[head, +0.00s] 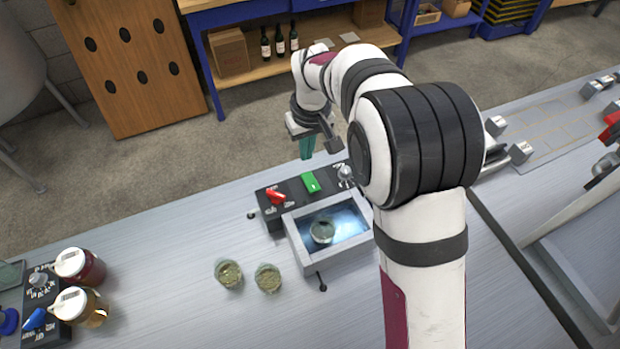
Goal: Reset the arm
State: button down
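My gripper (308,147), with teal fingers pointing down, hangs beyond the far edge of the control box in the head view. My white and black arm reaches up from the bottom right and bends over to it. The fingers are small and partly covered by the gripper's own body, so I cannot tell whether they are open or shut. I see nothing clearly held between them.
A black control box (262,199) with a red switch (275,197) and green switch (310,182) adjoins a lit tray (306,257) holding a round glass dish (322,231). Two small glasses (229,274) (268,278) stand left. Lidded jars (88,268) (90,309) stand farther left.

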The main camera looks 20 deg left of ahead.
jog(key=shift+r, duration=0.1)
dwell(0.3)
jog(key=s+d+r+m+g, duration=0.1)
jog(key=s+d+r+m, duration=0.35)
jog(key=s+d, duration=0.4)
jog(key=s+d+r+m, duration=0.4)
jog(key=s+d+r, duration=0.1)
jog(key=d, duration=0.6)
jog(key=s+d+f+m, duration=0.1)
jog(key=s+d+m, duration=0.1)
jog(key=s, duration=0.4)
jog(key=s+d+m, duration=0.3)
jog(key=s+m, duration=0.1)
jog(key=s, duration=0.3)
jog(key=shift+d+f+y, duration=0.15)
jog(key=shift+f+y, duration=0.15)
jog(key=shift+f, duration=0.1)
